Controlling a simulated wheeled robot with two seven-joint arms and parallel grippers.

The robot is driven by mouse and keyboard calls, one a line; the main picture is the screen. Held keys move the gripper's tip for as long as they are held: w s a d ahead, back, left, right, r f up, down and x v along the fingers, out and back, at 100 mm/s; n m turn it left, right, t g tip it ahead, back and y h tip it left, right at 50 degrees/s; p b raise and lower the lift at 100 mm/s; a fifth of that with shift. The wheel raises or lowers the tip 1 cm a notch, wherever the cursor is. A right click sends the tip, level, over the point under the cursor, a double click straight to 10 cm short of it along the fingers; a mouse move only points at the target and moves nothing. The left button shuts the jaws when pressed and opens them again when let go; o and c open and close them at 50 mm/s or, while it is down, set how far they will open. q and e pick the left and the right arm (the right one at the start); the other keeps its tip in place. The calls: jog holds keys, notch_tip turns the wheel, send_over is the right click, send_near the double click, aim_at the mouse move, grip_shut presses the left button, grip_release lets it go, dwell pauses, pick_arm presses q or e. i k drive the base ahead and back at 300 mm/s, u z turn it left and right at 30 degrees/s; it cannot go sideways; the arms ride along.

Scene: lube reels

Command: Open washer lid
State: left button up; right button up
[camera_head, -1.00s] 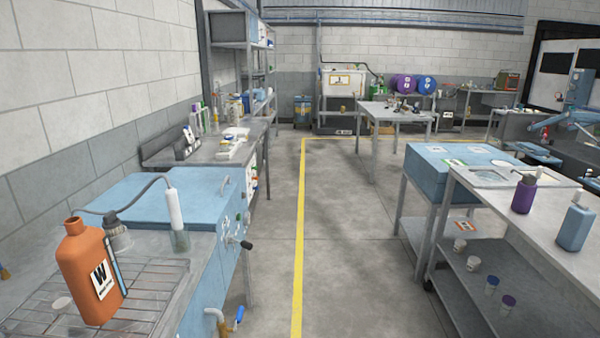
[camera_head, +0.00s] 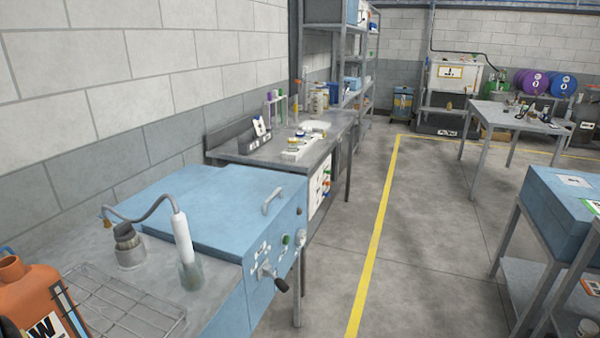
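A blue box-like unit that looks like the washer (camera_head: 262,262) stands on the left, with a knob, a green button and a black-ended lever on its front. Its flat blue lid (camera_head: 215,205) lies level on top and looks closed. A grey bar handle (camera_head: 271,200) sits near the lid's right edge. Neither gripper can be made out. A small dark shape at the bottom left corner is too cut off to identify.
An orange bottle marked W (camera_head: 38,300), a wire rack (camera_head: 120,300) and a white wand on a hose (camera_head: 182,238) are in front of the lid. Clear floor with a yellow line (camera_head: 375,240) lies right of the unit. Another blue box (camera_head: 560,215) stands at right.

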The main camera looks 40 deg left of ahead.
aim_at(228, 212)
jog(key=i, duration=2.55)
jog(key=u, duration=2.85)
